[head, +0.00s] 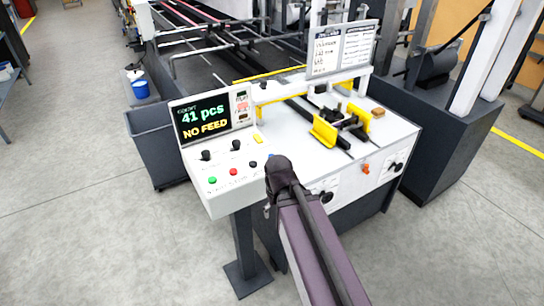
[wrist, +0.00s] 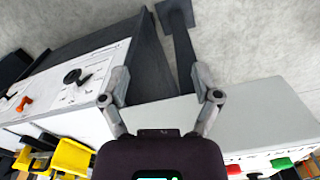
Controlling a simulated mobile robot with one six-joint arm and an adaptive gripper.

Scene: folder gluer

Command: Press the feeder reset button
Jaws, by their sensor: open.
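The white control panel (head: 222,200) stands in the middle of the head view. Its sloped face carries a green button (head: 212,181), a red button (head: 233,172), a small dark button (head: 253,164) and two black knobs. Their labels are too small to read, so I cannot tell which is the feeder reset button. A yellow piece (head: 258,138) sits beside the screen. My gripper is at the panel's right end in the head view, its fingers mostly hidden by my arm. In the wrist view my gripper (wrist: 160,82) is open and empty, with the green button (wrist: 281,163) and red button (wrist: 233,170) to its right.
The screen (head: 203,118) reads "41 pcs" and "NO FEED". The feeder table (head: 365,180) with yellow guides (head: 324,131) lies right of the panel. A dark bin (head: 157,150) stands left, near a blue bucket (head: 139,87). The floor in front is clear.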

